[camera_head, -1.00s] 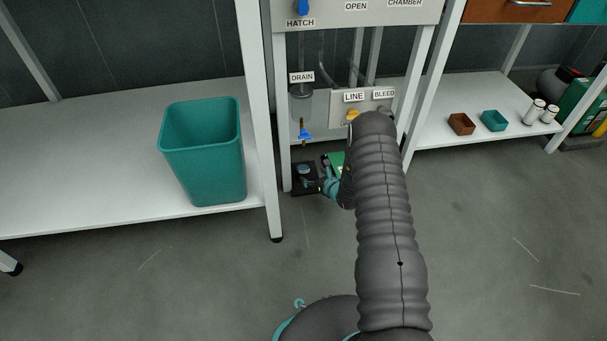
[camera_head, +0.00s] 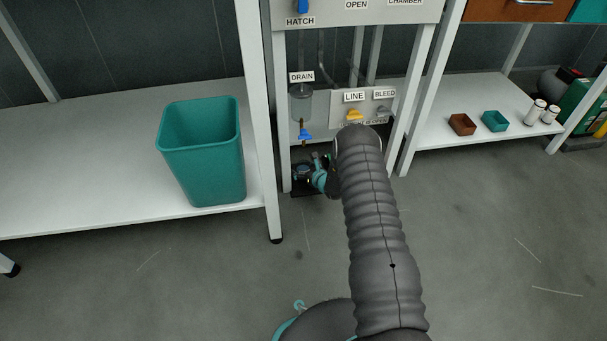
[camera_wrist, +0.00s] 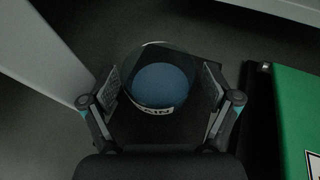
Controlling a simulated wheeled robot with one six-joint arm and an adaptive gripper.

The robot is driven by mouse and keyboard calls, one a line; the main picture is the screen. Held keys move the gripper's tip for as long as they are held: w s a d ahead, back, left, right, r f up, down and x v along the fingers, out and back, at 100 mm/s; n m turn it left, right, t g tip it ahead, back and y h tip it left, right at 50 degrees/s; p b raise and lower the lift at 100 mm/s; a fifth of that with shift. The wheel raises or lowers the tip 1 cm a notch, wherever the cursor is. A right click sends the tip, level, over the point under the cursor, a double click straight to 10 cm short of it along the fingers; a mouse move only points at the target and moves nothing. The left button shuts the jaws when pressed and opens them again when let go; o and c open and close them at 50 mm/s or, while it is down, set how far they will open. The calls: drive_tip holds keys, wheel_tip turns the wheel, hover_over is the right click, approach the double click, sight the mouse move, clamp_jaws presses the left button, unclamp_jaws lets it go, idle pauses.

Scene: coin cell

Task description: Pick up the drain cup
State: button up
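The drain cup (camera_wrist: 162,84) shows in the wrist view as a round cup with a blue inside and a label whose end reads "AIN". It stands on a black base (camera_wrist: 205,62). My gripper (camera_wrist: 162,88) is open, with one finger on each side of the cup; whether either pad touches it I cannot tell. In the head view my gripper (camera_head: 315,172) is low at the cup (camera_head: 301,171), below the drain bowl (camera_head: 301,103) and its blue valve (camera_head: 305,134). My gripper partly hides the cup there.
A white frame post (camera_head: 262,130) stands close on the left, with a teal bin (camera_head: 203,150) on the shelf beyond it. A green object (camera_wrist: 290,105) lies right of the cup in the wrist view. The yellow line valve (camera_head: 354,116) is above my arm.

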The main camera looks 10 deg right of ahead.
drive_tip(key=c, duration=1.3)
drive_tip(key=shift+r, duration=0.1)
